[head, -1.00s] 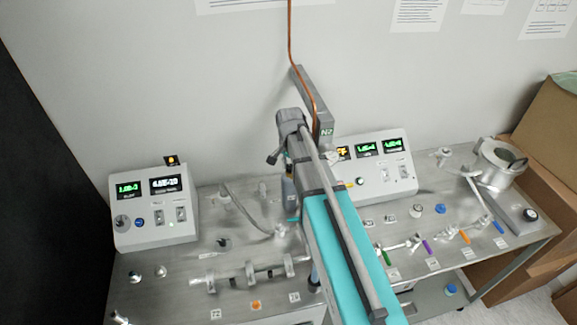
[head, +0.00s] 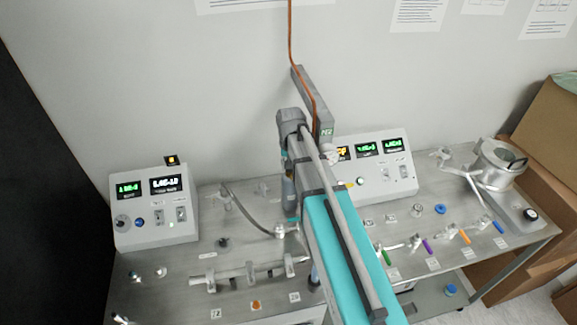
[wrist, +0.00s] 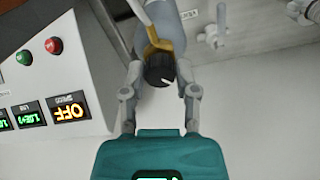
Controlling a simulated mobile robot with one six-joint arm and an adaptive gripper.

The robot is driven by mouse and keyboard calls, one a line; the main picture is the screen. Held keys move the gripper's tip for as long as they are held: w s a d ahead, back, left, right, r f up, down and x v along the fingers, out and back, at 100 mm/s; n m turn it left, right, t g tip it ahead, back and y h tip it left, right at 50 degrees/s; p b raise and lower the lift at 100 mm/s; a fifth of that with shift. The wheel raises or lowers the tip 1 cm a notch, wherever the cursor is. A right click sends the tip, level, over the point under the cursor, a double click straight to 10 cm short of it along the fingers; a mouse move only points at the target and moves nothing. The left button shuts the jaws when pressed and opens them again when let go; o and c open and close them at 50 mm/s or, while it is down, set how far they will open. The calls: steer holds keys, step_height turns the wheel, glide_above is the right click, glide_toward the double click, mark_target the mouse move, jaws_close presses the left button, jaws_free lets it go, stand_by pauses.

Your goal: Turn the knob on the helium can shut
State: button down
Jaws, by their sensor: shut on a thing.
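In the wrist view the helium can (wrist: 184,38) shows as a grey-blue cylinder with a brass-coloured fitting (wrist: 151,45) at its end. A black round knob (wrist: 160,70) with a white mark sits on this fitting, and the mark points toward the lower right of the picture. My gripper (wrist: 160,72) has one finger on each side of the knob and is shut on it.
A control box with lit displays (wrist: 62,75) stands close to my left finger in the wrist view. In the head view another control box (head: 152,215) stands at the left. Pipes (head: 235,272), small valves and a metal vessel (head: 497,168) crowd the bench.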

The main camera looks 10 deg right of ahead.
steer(key=shift+w+n, duration=0.1)
steer(key=shift+n, duration=0.2)
steer(key=shift+c, duration=1.9)
jaws_free()
